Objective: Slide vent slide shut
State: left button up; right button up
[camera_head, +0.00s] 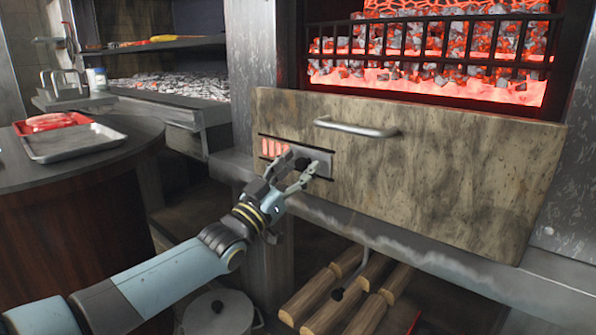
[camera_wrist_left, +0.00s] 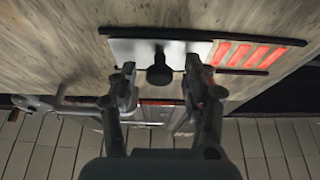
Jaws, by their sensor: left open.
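The vent slide (camera_head: 322,162) is a flat grey metal plate between two dark rails on the stone-coloured front panel (camera_head: 430,170), below its bar handle (camera_head: 355,128). Several glowing red slots (camera_head: 272,148) are uncovered to its left in the head view and to its right in the left wrist view (camera_wrist_left: 256,54). The slide's black knob (camera_wrist_left: 160,70) stands out from the plate (camera_wrist_left: 140,50). My left gripper (camera_head: 290,177) is open at the slide, its two fingers either side of the knob in the wrist view. Contact with the knob cannot be told. My right gripper is not in view.
Glowing coals sit behind a black grate (camera_head: 430,45) above the panel. A metal ledge (camera_head: 400,245) runs below it, over stacked logs (camera_head: 340,290) and a lidded pot (camera_head: 218,312). A round table with a metal tray (camera_head: 75,143) stands at the left.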

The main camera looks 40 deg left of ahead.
aim_at(284, 148)
pick_arm(q)
grip_shut()
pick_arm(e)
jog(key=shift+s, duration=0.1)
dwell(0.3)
pick_arm(q)
jog(key=a, duration=0.5)
jog(key=a+b, duration=0.1)
jog(key=a, duration=0.1)
jog(key=shift+w+a+f, duration=0.15)
jog(key=shift+w+a, duration=0.15)
jog(key=shift+w, duration=0.05)
jog(key=shift+w+a, duration=0.1)
jog(key=shift+a, duration=1.1)
jog(key=shift+a+r, duration=0.1)
jog(key=shift+r, duration=0.15)
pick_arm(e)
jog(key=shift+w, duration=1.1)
